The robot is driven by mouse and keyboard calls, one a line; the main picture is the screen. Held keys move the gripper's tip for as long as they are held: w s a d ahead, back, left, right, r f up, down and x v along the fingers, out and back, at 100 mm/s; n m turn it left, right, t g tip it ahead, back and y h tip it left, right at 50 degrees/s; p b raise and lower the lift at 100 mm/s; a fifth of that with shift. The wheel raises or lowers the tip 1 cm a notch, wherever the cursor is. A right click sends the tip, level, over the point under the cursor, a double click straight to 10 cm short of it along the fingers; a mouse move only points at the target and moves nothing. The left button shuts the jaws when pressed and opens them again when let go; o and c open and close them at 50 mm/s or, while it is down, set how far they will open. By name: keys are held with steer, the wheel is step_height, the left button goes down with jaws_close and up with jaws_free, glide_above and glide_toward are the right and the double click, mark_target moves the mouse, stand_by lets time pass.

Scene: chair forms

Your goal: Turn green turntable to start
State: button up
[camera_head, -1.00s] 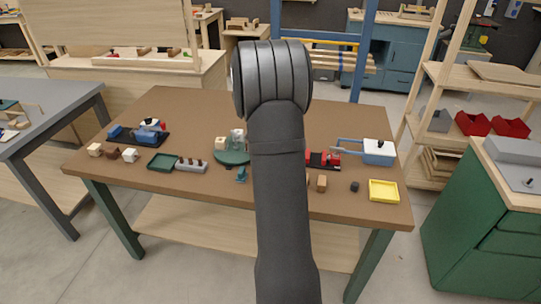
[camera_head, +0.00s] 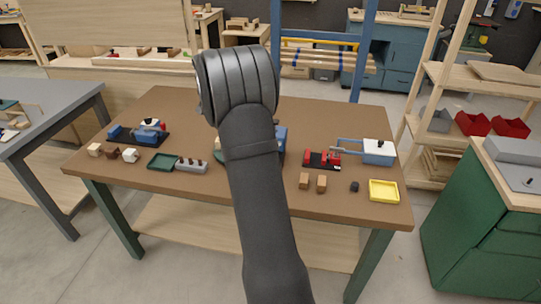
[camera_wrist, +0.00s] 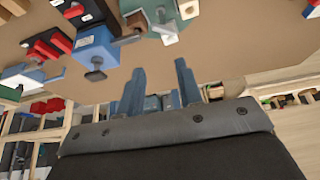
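The green turntable (camera_head: 218,156) is mostly hidden behind my arm in the head view; only a sliver of its left edge shows. In the wrist view part of the turntable (camera_wrist: 143,6) shows at the top, with a wooden piece and pale grey pieces on or beside it. My gripper (camera_wrist: 157,68) is open, its two blue-grey fingers apart with nothing between them. It appears apart from the turntable. In the head view my gripper is hidden behind my arm.
A blue box (camera_head: 280,136) stands just right of my arm. The red clamp (camera_head: 323,158) and a blue-and-white box (camera_head: 378,152) are further right. A green tray (camera_head: 162,161) and a grey holder (camera_head: 191,166) lie left. The table's back (camera_head: 330,115) is clear.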

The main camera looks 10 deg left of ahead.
steer(key=w+a+f+g, duration=0.25)
steer(key=f+g, duration=0.25)
steer(key=f, duration=0.8)
steer(key=s+d, duration=0.4)
steer(key=d, duration=0.5)
steer(key=s+d+r, duration=0.1)
steer(key=s+d, duration=0.4)
steer(key=d, duration=0.5)
steer(key=shift+s+d, duration=0.25)
steer(key=shift+s, duration=0.05)
steer(key=shift+r, duration=0.1)
